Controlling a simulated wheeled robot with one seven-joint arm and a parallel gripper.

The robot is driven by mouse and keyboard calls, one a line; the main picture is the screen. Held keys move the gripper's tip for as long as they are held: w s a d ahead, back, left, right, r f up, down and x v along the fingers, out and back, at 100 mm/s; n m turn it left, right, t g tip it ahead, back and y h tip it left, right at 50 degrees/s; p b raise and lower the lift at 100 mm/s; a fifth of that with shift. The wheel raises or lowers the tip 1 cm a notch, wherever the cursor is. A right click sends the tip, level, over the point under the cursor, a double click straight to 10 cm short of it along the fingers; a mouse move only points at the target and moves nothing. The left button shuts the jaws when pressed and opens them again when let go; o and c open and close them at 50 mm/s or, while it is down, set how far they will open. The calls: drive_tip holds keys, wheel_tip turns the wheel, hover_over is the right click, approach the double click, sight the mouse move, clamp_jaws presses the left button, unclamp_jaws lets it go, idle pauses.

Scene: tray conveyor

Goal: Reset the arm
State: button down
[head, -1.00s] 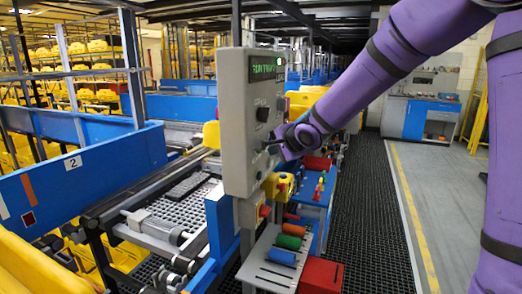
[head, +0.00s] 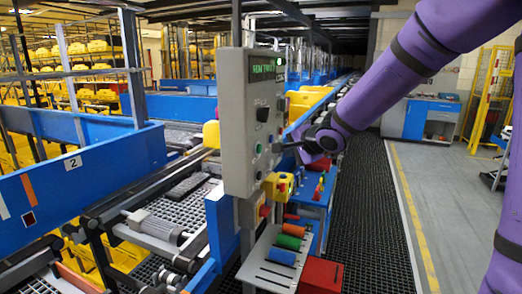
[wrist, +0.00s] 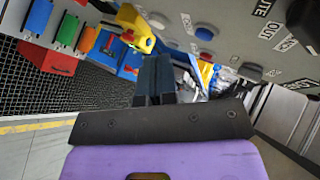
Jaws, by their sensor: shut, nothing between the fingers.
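My purple arm reaches in from the upper right in the head view. My gripper (head: 287,147) is beside the right edge of the grey control panel (head: 236,120), at the height of its lower buttons. In the wrist view, my gripper (wrist: 155,62) shows as dark fingers pressed together, with nothing held. The panel's underside-turned face (wrist: 240,30) fills the upper right there, with labels, a blue button (wrist: 205,33) and a dark knob. The fingertips look apart from the panel face, though the exact gap is hard to judge.
A yellow emergency-stop box (head: 278,186) hangs below the panel. A grey shelf with coloured cylinders (head: 281,257) and a red box (head: 321,275) stand in front. The conveyor (head: 185,205) runs at left. Dark floor matting (head: 365,210) is clear at right.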

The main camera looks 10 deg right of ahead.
drive_tip(key=s+d+r+n+g+h, duration=0.1)
drive_tip(key=s+d+r+n+h, duration=0.2)
drive_tip(key=s, duration=0.6)
drive_tip(key=s+d+r+n+g+h, duration=0.1)
drive_tip(key=s+d+r+n+h, duration=0.2)
drive_tip(key=s, duration=0.5)
drive_tip(key=s+a+n+g+y, duration=0.1)
drive_tip(key=s+n, duration=0.5)
drive_tip(key=s, duration=1.3)
drive_tip(key=g+y, duration=0.1)
drive_tip(key=g, duration=0.1)
drive_tip(key=shift+s+r+n+g, duration=0.25)
drive_tip(key=shift+r+n+g, duration=0.05)
drive_tip(key=shift+g, duration=0.1)
drive_tip(key=shift+a, duration=0.15)
